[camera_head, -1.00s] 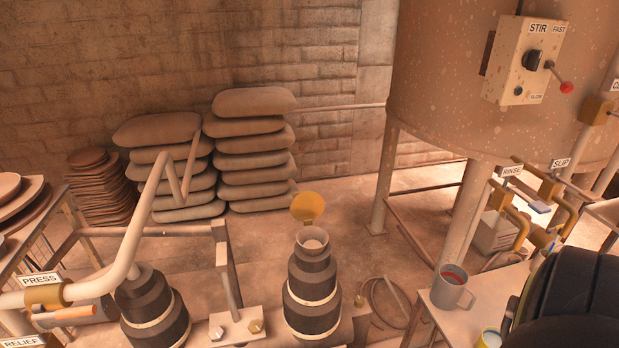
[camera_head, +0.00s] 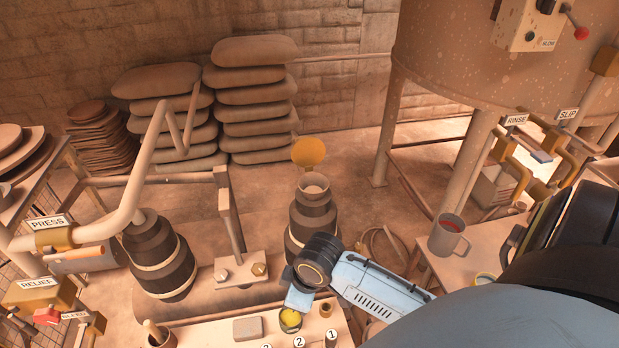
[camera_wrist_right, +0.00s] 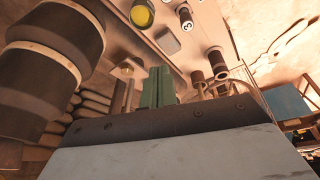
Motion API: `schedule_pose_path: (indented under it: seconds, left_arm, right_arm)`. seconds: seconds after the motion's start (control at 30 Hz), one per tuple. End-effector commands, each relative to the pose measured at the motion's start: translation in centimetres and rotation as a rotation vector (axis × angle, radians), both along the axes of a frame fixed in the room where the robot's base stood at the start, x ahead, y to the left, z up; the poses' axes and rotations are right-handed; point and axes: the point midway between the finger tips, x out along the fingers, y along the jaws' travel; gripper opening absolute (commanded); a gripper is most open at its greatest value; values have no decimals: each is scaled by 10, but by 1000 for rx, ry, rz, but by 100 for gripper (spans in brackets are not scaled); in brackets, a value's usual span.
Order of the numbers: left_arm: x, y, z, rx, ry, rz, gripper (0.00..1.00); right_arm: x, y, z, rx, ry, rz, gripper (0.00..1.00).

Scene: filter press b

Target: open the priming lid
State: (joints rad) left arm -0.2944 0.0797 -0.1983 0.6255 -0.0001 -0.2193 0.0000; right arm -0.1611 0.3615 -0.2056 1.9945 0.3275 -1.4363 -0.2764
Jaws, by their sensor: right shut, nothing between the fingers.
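The priming lid is a yellow disc (camera_head: 308,152) in the head view. It stands raised behind the open round mouth (camera_head: 314,186) of the dark ribbed pump body (camera_head: 313,214). The mouth's opening is uncovered. My right arm comes in from the lower right, and its hand is in front of the pump's lower part, below and apart from the lid. The right fingers are hidden in the head view. In the right wrist view, the green right gripper (camera_wrist_right: 158,88) is shut and empty. The lid does not show there. My left gripper is in neither view.
A second ribbed pump body (camera_head: 160,258) stands at left under the pale pipe (camera_head: 150,165). A bench (camera_head: 218,333) in front holds small items and a yellow round thing (camera_head: 290,317). A grey mug (camera_head: 449,238) stands on the right table. The RELIEF valve (camera_head: 42,292) is at lower left.

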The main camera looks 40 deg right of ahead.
Motion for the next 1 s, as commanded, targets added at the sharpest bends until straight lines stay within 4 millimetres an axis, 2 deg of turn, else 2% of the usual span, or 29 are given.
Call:
schedule_pose_path:
  seconds: [0.23,0.37,0.47,0.57,0.7,0.8,0.9,1.0]
  left_arm:
    - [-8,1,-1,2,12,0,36]
    - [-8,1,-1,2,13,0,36]
    - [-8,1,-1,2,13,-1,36]
    - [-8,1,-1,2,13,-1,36]
    - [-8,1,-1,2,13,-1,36]
    - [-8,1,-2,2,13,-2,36]
    - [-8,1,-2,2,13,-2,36]
    - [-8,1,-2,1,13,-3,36]
  right_arm:
    - [53,-31,33,-53,-12,177,0]
    - [89,-61,56,-85,-19,256,0]
    - [122,-95,85,-113,-29,310,0]
    - [153,-137,125,-133,-45,352,0]
    - [182,-194,189,-141,-85,380,0]
    - [192,-227,231,-136,-124,387,0]
    - [195,-250,263,-128,-158,389,0]
    - [196,-264,282,-121,-182,390,0]
